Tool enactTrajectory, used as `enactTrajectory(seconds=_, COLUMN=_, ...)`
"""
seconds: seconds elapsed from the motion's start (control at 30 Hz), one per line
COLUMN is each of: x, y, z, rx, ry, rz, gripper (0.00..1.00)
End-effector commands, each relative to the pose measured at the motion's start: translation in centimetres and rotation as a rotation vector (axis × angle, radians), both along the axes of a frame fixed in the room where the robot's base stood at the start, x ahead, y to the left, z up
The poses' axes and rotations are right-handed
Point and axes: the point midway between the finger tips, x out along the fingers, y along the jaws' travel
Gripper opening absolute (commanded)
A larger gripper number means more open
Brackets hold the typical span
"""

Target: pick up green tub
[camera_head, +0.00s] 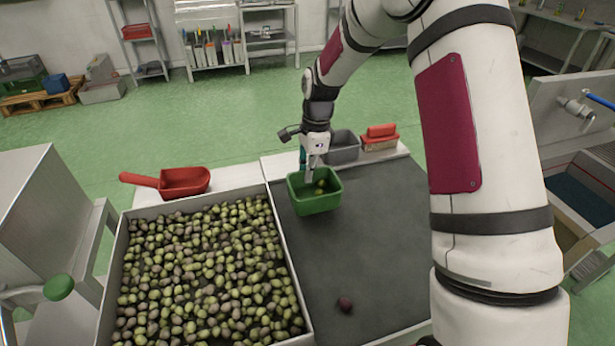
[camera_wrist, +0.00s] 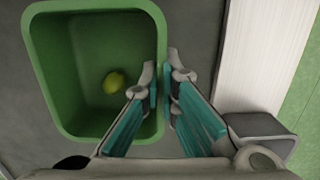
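The green tub (camera_head: 314,203) is at the far end of the dark belt, just right of the olive tray. It is open-topped, with a little yellow-green fruit inside. In the wrist view the tub (camera_wrist: 45,75) fills the upper left, with one yellow-green olive (camera_wrist: 114,82) on its floor. My gripper (camera_head: 310,175) is at the tub's far rim. In the wrist view my gripper's fingertips (camera_wrist: 162,80) straddle one wall, one inside and one outside, and look closed against it. I cannot tell whether the tub touches the belt.
A tray of olives (camera_head: 115,290) fills the left, with a red scoop (camera_head: 185,181) behind it. A grey bin (camera_head: 343,148) and a red-topped brush (camera_head: 380,137) stand just beyond the tub. A dark olive (camera_head: 345,304) lies on the otherwise clear near belt (camera_head: 375,250).

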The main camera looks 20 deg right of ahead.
Motion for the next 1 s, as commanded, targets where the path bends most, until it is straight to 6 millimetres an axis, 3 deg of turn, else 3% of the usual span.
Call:
enactTrajectory(seconds=0.27, x=-4.0, y=-0.1, z=0.4, rx=-0.001, ry=0.002, rz=-0.001, gripper=0.0)
enactTrajectory(seconds=0.5, x=-9.7, y=-0.2, z=0.9, rx=-0.001, ry=0.001, rz=-0.003, gripper=0.0)
enactTrajectory(seconds=0.7, x=-13.4, y=-0.3, z=1.2, rx=0.0, ry=0.0, rz=-0.001, gripper=0.0)
enactTrajectory(seconds=0.87, x=-14.9, y=-0.3, z=1.4, rx=0.0, ry=0.0, rz=0.0, gripper=0.0)
enactTrajectory(seconds=1.0, x=-14.6, y=0.7, z=2.1, rx=0.003, ry=-0.014, rz=0.022, gripper=0.0)
